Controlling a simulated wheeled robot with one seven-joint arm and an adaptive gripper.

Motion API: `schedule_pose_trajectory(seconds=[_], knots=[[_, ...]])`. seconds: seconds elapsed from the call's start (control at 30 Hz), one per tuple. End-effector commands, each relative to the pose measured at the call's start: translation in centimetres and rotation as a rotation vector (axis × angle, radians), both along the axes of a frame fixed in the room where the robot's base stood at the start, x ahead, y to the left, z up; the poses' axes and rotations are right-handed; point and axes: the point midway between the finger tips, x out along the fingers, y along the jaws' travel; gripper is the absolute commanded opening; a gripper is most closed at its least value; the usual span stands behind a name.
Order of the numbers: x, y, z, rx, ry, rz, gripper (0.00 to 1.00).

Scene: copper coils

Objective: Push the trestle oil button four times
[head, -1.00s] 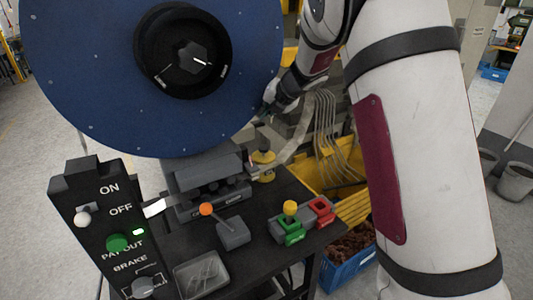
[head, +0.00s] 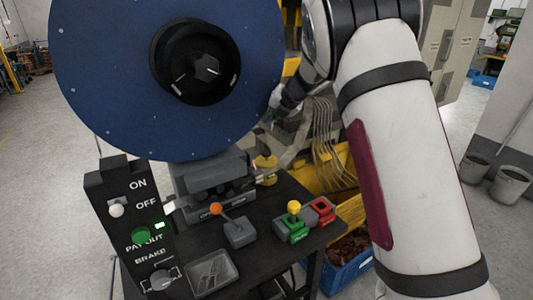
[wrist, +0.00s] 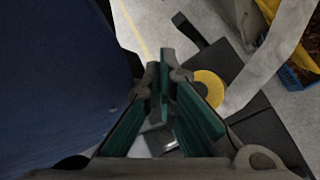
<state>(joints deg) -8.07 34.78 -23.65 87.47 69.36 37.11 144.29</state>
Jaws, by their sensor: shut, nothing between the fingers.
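No button in view is legibly labelled as the trestle oil button. In the wrist view a yellow round piece (wrist: 208,88) lies right of the fingertips, partly covered by the right finger. My gripper (wrist: 163,65) has green-padded fingers that meet at the tips, shut and empty, apart from the yellow piece in the picture. In the head view my wrist is beside the disc's lower right edge and the fingertips are hard to make out.
The large blue disc (head: 110,90) stands close left of my gripper. A control panel (head: 125,190) stands left.

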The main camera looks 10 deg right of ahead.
Motion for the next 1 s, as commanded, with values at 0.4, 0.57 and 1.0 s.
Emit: schedule_pose_trajectory(seconds=[0.4, 0.57, 1.0], knots=[[0.0, -0.1, -5.2, 0.000, 0.003, -0.001, 0.00], [0.1, 0.0, -7.0, 0.001, 0.003, -0.001, 0.00], [0.0, 0.0, -8.4, -0.001, 0.000, 0.000, 0.00]])
